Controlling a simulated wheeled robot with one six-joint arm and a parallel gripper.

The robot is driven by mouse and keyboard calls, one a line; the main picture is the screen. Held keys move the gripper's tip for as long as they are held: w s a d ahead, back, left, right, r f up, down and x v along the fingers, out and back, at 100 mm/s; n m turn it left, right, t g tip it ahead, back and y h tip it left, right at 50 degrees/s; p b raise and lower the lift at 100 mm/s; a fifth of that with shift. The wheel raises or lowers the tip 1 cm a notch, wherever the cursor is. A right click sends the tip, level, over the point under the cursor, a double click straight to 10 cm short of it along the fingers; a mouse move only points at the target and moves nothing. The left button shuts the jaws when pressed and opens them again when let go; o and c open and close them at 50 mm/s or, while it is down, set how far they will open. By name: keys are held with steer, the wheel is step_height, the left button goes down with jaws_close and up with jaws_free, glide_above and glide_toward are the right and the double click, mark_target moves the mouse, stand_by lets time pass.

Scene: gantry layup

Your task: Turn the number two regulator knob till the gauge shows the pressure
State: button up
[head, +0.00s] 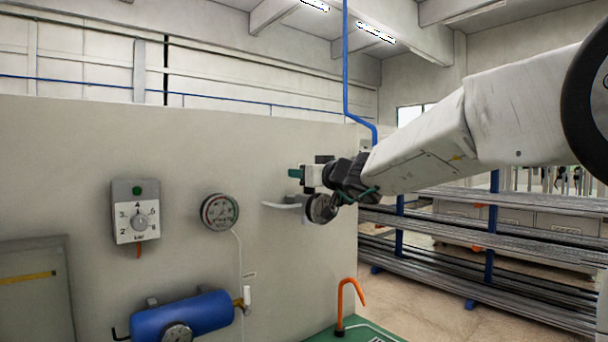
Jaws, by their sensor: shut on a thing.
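A round dark-faced regulator knob (321,208) sits at the right end of the beige wall panel, on a grey body with a pale pipe running left. My gripper (332,203) is at this knob, coming from the right. It looks shut on the knob, though the dark fingers and wrist partly hide the contact. No number is readable on the knob. A round gauge (220,211) with a dark rim and red and green marks is on the panel to the left. Its needle is too small to read surely.
A grey box (136,211) with a numbered dial and green button is on the panel's left. A blue tank (181,314) with its own gauge is below. An orange hook (347,303) rises from a green surface. Racks of long bars (480,245) stand at the right.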

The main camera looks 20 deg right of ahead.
stand_by(0.3)
steer(key=o, duration=1)
steer(key=shift+v, duration=3.9)
